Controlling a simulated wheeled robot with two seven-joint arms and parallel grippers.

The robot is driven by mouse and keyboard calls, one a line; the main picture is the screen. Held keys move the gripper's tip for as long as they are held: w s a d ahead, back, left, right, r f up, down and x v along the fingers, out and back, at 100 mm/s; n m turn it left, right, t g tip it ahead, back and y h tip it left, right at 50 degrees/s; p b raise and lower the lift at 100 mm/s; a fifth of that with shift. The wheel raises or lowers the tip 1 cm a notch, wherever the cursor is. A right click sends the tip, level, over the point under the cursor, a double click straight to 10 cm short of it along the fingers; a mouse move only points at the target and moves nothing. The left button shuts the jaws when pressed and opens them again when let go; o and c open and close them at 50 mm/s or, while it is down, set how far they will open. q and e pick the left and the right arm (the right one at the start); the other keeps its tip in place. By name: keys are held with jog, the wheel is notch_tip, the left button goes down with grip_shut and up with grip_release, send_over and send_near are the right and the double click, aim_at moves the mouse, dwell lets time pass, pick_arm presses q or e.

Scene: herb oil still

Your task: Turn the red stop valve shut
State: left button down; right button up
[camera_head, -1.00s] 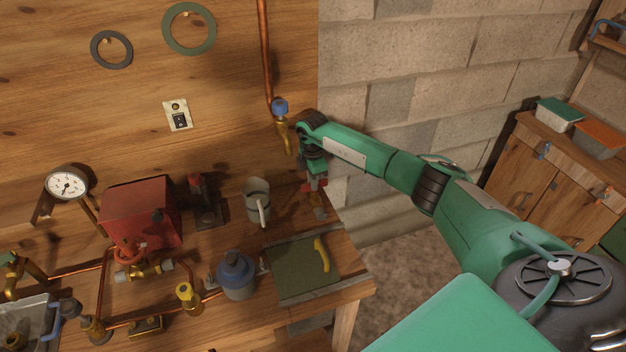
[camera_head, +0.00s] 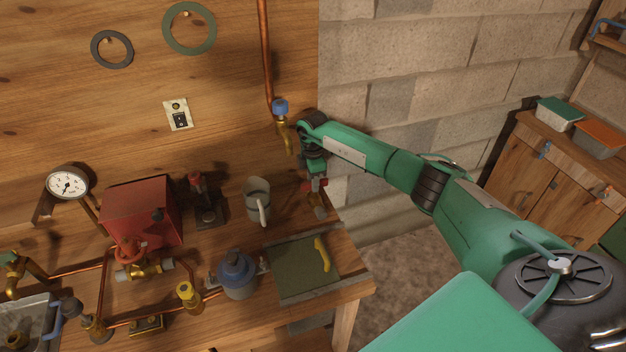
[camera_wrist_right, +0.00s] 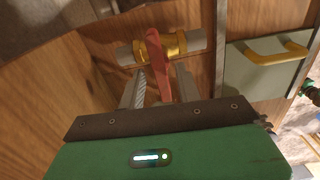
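A valve with a red lever (camera_wrist_right: 158,66) and a brass body (camera_wrist_right: 174,44) shows in the right wrist view, set in a grey pipe. The lever stands across the pipe in that picture and points toward my gripper. My right gripper (camera_wrist_right: 160,92) has one finger on each side of the lever, with narrow gaps, so it looks open around it. In the head view my right gripper (camera_head: 315,183) is at the right end of the bench and hides part of this valve. My left gripper is not in view.
A red handwheel valve (camera_head: 129,250) stands at the left among copper pipes. A blue-capped tap (camera_head: 280,108) hangs above.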

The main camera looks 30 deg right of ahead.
notch_tip(320, 180, up, 14)
jog(key=b, duration=0.4)
